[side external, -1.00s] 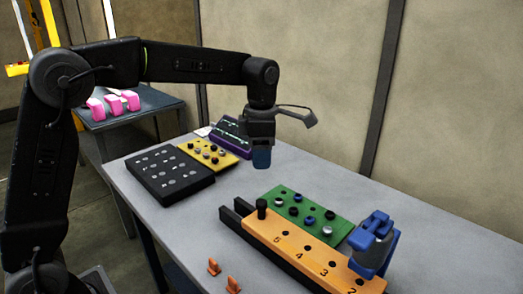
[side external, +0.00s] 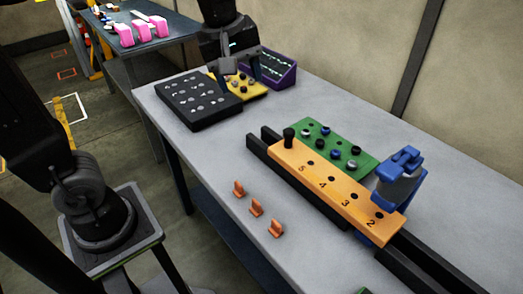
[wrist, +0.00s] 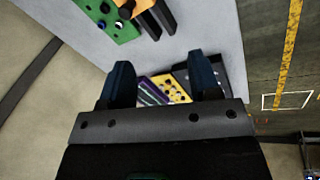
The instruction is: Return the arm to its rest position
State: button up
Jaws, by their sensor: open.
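My gripper (side external: 238,72) is at the far end of the table in the side external view, in front of the yellow block and the purple rack. Its two fingers stand apart with nothing between them in the wrist view (wrist: 162,68). The gap to the table surface is hard to judge. My arm's lower links show at the left of the side view; its middle is out of frame.
An orange numbered board (side external: 330,185) on black rails (side external: 425,265) stands beside a green block (side external: 335,149), with a blue clamp (side external: 400,178) at its right. Several orange clips (side external: 256,207) lie in front. A black tray (side external: 190,103), yellow block (side external: 253,91) and purple rack (side external: 283,70) are near my gripper.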

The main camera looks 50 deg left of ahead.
jog(key=s+f+m+t, duration=0.2)
jog(key=s+f+m, duration=0.2)
jog(key=s+m, duration=0.8)
jog(key=shift+a+f+m+t, duration=0.35)
jog(key=shift+a+m+t, duration=0.1)
jog(key=shift+m, duration=0.35)
dwell(0.7)
